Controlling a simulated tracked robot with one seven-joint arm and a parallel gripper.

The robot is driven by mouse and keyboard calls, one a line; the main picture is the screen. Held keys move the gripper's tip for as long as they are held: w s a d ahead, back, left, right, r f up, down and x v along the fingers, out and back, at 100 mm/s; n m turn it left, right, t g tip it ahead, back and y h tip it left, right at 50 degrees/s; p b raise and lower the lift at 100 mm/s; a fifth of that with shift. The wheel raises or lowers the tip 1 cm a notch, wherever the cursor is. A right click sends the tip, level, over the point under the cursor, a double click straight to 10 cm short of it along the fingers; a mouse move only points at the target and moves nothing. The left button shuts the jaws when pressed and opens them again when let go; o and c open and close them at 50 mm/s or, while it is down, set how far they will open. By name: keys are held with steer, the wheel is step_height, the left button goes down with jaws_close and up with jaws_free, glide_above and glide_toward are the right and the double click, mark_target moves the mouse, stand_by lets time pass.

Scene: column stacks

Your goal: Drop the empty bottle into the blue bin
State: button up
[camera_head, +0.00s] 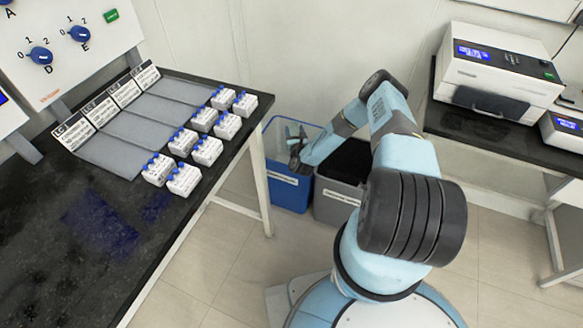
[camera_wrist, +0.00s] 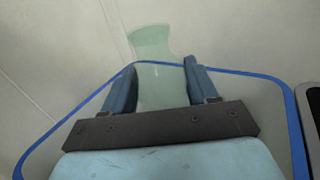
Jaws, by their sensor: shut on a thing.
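My gripper (camera_wrist: 158,82) is shut on a pale green, see-through bottle (camera_wrist: 151,43), which sits between its two blue fingers in the wrist view. The bottle's wider end points away from my gripper. The blue bin (camera_head: 290,193) stands on the floor beyond the dark table in the head view, and my gripper (camera_head: 296,142) is at its opening. In the wrist view the blue rim of the bin (camera_wrist: 262,77) runs around the fingers. The bottle is hard to make out in the head view.
A grey bin (camera_head: 338,192) stands right of the blue bin, touching or nearly so. The dark table (camera_head: 120,240) at left bears several white boxes with blue tops (camera_head: 184,180). A bench at right holds a white machine (camera_head: 497,70). A wall is behind the bins.

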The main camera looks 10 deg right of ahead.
steer(key=o, duration=1.2)
steer(key=s, duration=0.4)
steer(key=s+a, duration=0.1)
steer(key=s, duration=0.8)
steer(key=shift+s+a+f, duration=0.1)
steer(key=shift+s+a, duration=0.1)
steer(key=shift+s, duration=0.1)
